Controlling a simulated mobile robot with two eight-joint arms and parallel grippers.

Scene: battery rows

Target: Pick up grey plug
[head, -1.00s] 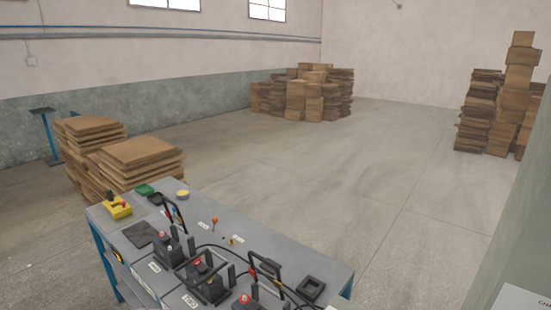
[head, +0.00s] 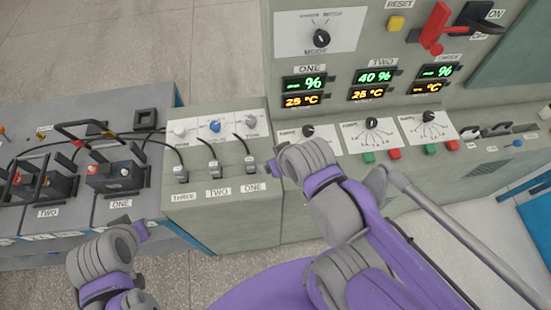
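I cannot tell which one is the grey plug. My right gripper (head: 271,169) is just right of the plug above ONE, apparently apart from it. My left gripper (head: 141,231) is low at the left, below the box's left edge. The fingers of both grippers are too small or hidden to judge.
A tall control cabinet (head: 300,85) with displays, knobs and a red lever (head: 436,28) rises behind my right arm. A grey bench (head: 85,212) with batteries (head: 115,178) stands at the left. A blue surface (head: 535,225) is at the far right. Bare floor shows in front.

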